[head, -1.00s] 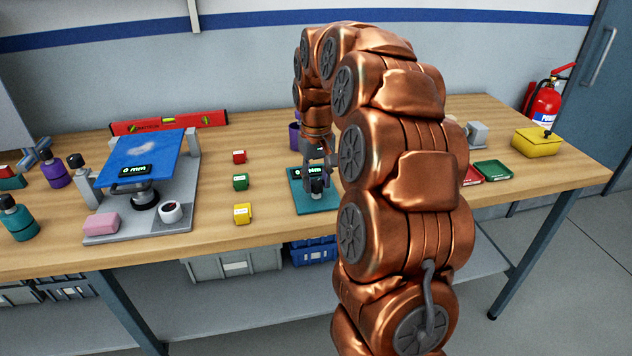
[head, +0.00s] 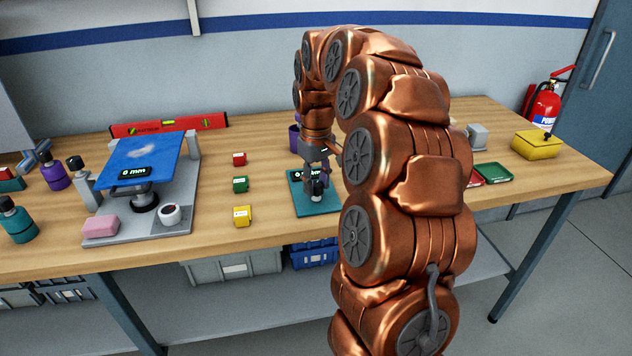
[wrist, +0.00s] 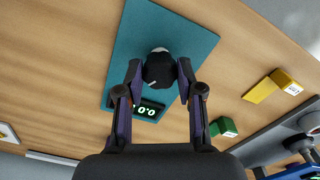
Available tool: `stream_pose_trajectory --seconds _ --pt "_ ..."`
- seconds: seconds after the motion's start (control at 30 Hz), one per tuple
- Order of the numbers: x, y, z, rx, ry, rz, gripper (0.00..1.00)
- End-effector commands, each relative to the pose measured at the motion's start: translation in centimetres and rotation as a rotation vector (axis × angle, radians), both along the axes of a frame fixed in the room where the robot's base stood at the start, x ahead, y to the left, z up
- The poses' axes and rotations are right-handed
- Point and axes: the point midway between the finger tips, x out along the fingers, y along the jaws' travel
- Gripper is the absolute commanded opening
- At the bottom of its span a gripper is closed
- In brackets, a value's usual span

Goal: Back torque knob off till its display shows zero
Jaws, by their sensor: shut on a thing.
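The torque knob is black and round with a white mark; it shows in the wrist view (wrist: 159,72) between my fingers. It sits on a teal plate (wrist: 188,35), which lies on the bench in the head view (head: 300,204). Beside the knob is a small black display (wrist: 147,110) with green digits that look like 0.0 in the wrist view. In the head view the display is mostly hidden by my gripper (head: 318,180). My gripper (wrist: 160,75) points down over the plate, shut on the knob with one finger on each side.
Red (head: 239,159), green (head: 240,184) and yellow (head: 242,216) blocks stand in a row left of the plate. Farther left is a grey rig with a blue panel (head: 140,158) and a display reading 0 mm.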

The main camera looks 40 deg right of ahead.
Motion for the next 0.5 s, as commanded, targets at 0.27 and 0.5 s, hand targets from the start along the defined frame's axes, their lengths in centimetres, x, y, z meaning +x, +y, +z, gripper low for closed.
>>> stream_pose_trajectory --seconds 0.27,0.5 --pt "0.06 -0.01 0.06 -0.001 -0.002 -0.001 0.57" --pt "0.03 -0.01 0.03 0.000 -0.001 -0.001 0.62"
